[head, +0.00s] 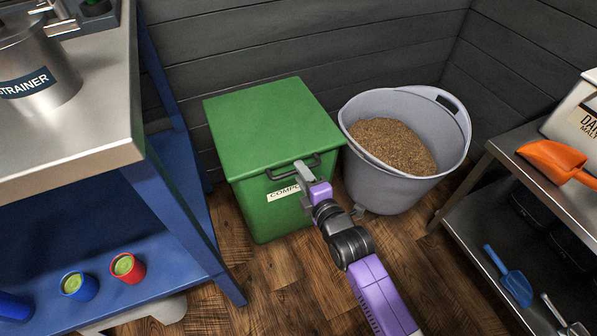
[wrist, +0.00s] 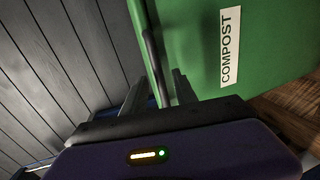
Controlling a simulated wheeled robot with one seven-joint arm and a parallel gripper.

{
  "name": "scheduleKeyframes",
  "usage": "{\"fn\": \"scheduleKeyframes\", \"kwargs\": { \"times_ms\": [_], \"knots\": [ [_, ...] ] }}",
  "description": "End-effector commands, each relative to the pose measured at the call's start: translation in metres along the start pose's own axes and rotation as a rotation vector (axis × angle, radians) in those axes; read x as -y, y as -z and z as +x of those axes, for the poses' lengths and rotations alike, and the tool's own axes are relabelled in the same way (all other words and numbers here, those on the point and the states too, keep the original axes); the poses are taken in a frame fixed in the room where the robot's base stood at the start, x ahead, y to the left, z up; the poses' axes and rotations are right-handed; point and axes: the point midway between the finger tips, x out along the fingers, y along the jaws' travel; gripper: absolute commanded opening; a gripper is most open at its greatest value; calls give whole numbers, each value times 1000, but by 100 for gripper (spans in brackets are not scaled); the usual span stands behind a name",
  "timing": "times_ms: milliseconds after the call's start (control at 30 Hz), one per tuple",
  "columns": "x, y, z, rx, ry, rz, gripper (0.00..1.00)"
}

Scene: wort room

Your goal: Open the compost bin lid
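The green compost bin (head: 258,205) stands on the floor against the back wall, with its flat green lid (head: 262,120) shut. A dark bar handle (head: 284,174) runs along the lid's front edge, above the white COMPOST label (head: 283,193), partly hidden by my gripper. My gripper (head: 303,169) is at the handle's middle. In the wrist view, the handle (wrist: 152,60) passes between the two spread fingers of my gripper (wrist: 158,90). The fingers look apart from the bar; contact is not clear. The label also shows in the wrist view (wrist: 230,47).
A grey tub (head: 385,185) of brown grain stands close to the bin's right. A blue bench with a steel top (head: 105,125) is at left, holding a strainer pot (head: 40,70). A shelf with an orange scoop (head: 555,160) is at right. Open wood floor lies in front.

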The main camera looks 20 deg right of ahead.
Motion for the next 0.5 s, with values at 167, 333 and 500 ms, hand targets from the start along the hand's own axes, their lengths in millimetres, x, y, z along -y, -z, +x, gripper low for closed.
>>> {"fn": "scheduleKeyframes", "kwargs": {
  "times_ms": [167, 333, 500],
  "knots": [
    [1, 0, 20, 1, -1, 1, 34],
    [0, 0, 25, 1, 1, 0, 34],
    [0, 0, 25, 1, 1, 0, 34]
  ]
}}
